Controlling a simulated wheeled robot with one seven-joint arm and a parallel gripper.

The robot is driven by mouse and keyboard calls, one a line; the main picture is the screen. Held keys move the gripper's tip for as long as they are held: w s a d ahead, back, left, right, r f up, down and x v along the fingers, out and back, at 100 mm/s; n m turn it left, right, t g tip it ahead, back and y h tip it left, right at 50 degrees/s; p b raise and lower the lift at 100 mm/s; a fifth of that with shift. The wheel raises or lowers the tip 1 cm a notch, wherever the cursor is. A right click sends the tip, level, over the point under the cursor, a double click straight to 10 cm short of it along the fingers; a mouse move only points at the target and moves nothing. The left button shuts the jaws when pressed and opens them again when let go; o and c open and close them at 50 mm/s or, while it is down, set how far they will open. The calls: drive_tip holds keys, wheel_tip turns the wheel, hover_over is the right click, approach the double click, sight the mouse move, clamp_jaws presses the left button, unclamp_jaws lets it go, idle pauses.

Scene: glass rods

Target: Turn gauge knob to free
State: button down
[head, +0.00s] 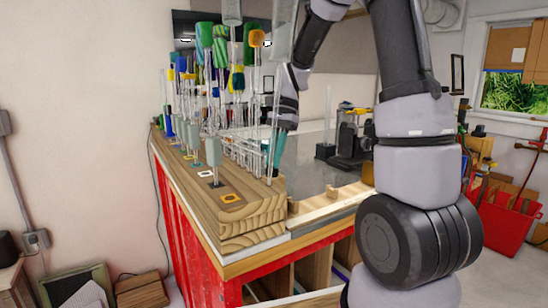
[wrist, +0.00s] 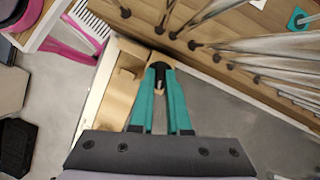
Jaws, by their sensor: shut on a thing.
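My gripper (wrist: 159,70) has teal fingers that meet at the tips in the wrist view. They are shut on a small piece, apparently the gauge knob, mostly hidden between the tips. A bit of tan shows between the fingers just behind them. A pale wooden gauge piece (wrist: 122,88) with notches lies just left of the fingers, along the bench edge. In the head view my gripper (head: 275,168) points down beside the right end of the thick wooden rod block (head: 262,212), partly behind clear rods. The knob's setting cannot be read.
Several glass rods with coloured tops (head: 205,40) stand in the wooden block, close to my gripper. A grey worktop (head: 300,160) is mostly clear to the right, with a black clamp device (head: 350,140) at the back. A red container (head: 505,215) stands at far right.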

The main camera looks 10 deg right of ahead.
drive_tip(key=m, duration=0.2)
drive_tip(key=m+t, duration=0.1)
drive_tip(key=m, duration=0.1)
drive_tip(key=shift+s+d+t+y, duration=0.1)
drive_tip(key=shift+t+y, duration=0.2)
drive_tip(key=c, duration=0.9)
unclamp_jaws()
drive_tip(key=shift+r, duration=0.15)
drive_tip(key=v, duration=1)
drive_tip(key=shift+d+r, duration=0.2)
drive_tip(key=shift+r, duration=0.05)
